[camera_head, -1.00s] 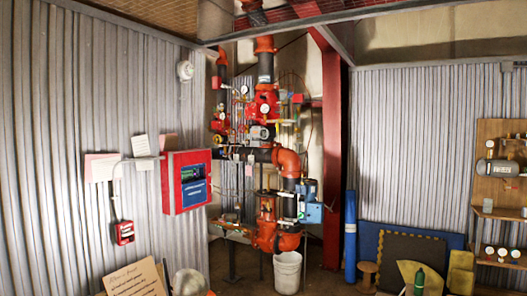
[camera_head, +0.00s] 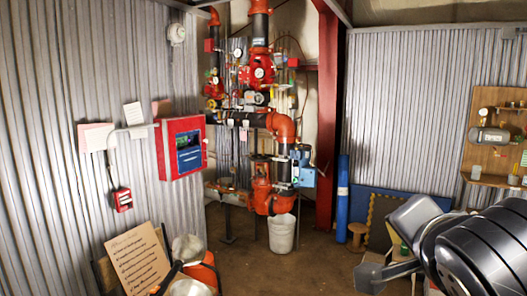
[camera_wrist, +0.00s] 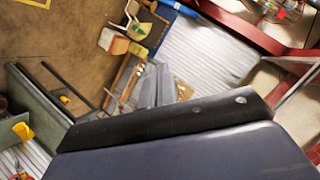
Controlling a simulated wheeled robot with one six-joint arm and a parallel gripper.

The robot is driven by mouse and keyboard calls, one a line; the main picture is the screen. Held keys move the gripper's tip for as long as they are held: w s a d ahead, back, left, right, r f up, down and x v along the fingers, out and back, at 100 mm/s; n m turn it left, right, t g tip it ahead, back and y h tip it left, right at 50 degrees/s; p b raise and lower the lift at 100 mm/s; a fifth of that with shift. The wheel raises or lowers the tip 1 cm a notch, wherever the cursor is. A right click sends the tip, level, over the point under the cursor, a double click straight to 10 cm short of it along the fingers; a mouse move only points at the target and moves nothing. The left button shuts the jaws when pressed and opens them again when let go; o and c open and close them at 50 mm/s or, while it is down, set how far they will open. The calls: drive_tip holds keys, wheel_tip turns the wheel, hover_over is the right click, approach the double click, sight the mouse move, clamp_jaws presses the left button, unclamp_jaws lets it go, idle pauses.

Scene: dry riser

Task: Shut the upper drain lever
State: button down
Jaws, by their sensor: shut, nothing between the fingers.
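The riser's red and black pipework (camera_head: 262,100) stands in the back corner, with red valve bodies, gauges and small fittings. The upper valve body (camera_head: 259,70) is red with a round gauge. I cannot pick out the upper drain lever among the small parts, nor tell its position. My gripper (camera_wrist: 157,86) shows in the wrist view as grey fingers close together, beyond the dark body edge. It is shut and empty, and well apart from the riser. In the head view my dark arm enters at the lower right, in front of the right-hand things.
A white bucket (camera_head: 282,233) stands under the riser. A red panel (camera_head: 181,147) is on the left wall. A sign (camera_head: 138,260) and an orange bucket (camera_head: 203,270) stand front left. A blue roll (camera_head: 342,192) and wooden spool (camera_head: 357,236) stand right. The middle floor is clear.

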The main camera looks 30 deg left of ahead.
drive_tip(key=s+a+r+m+t+y+p, duration=0.1)
drive_tip(key=s+a+r+m+t+y, duration=0.1)
drive_tip(key=r, duration=1)
drive_tip(key=s+a+r+m+t+y, duration=0.2)
drive_tip(key=s+a+r+m, duration=0.1)
drive_tip(key=r, duration=0.9)
drive_tip(key=shift+s+a+r+m+y+p, duration=0.15)
drive_tip(key=shift+s+r+m+y+p, duration=0.15)
drive_tip(key=shift+s+m, duration=0.3)
drive_tip(key=shift+w, duration=0.15)
